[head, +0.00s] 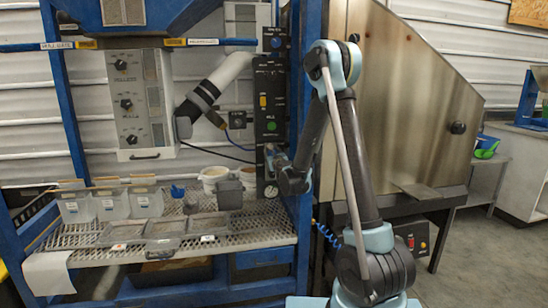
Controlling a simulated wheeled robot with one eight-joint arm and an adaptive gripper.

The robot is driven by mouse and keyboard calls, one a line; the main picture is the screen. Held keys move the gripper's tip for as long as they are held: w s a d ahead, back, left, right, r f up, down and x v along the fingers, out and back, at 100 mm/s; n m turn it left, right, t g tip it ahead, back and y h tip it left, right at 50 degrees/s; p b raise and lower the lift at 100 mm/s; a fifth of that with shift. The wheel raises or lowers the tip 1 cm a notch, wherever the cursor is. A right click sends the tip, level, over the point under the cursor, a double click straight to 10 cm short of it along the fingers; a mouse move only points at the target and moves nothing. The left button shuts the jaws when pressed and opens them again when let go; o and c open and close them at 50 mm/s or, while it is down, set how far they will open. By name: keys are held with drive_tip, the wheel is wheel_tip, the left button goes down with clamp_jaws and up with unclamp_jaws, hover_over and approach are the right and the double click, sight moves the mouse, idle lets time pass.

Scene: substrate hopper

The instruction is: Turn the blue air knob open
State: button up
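A black control panel (262,80) runs up the right post of the blue frame. A blue knob (277,43) sits near its top, with a small pale label by it. The knob's turn position is too small to read. My gripper (271,156) is low in front of the same panel, below the green button (271,127) and well below the blue knob. My wrist partly hides the gripper, and I cannot tell whether its fingers are open or shut.
A yellow switch (263,102) and a lower round dial (271,192) are on the panel. A mesh shelf (75,238) with clear bins (145,203) and pots is to the left. A large steel cabinet (410,100) stands right, behind my arm.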

drive_tip(key=shift+w+d+n, duration=0.1)
drive_tip(key=shift+w+n, duration=0.05)
drive_tip(key=shift+n, duration=0.35)
drive_tip(key=n, duration=0.3)
drive_tip(key=shift+r, duration=0.1)
drive_tip(key=n, duration=0.4)
drive_tip(key=shift+n, duration=0.3)
drive_tip(key=n, duration=0.4)
drive_tip(key=shift+r+n, duration=0.15)
drive_tip(key=shift+n, duration=2.45)
drive_tip(key=o, duration=1.1)
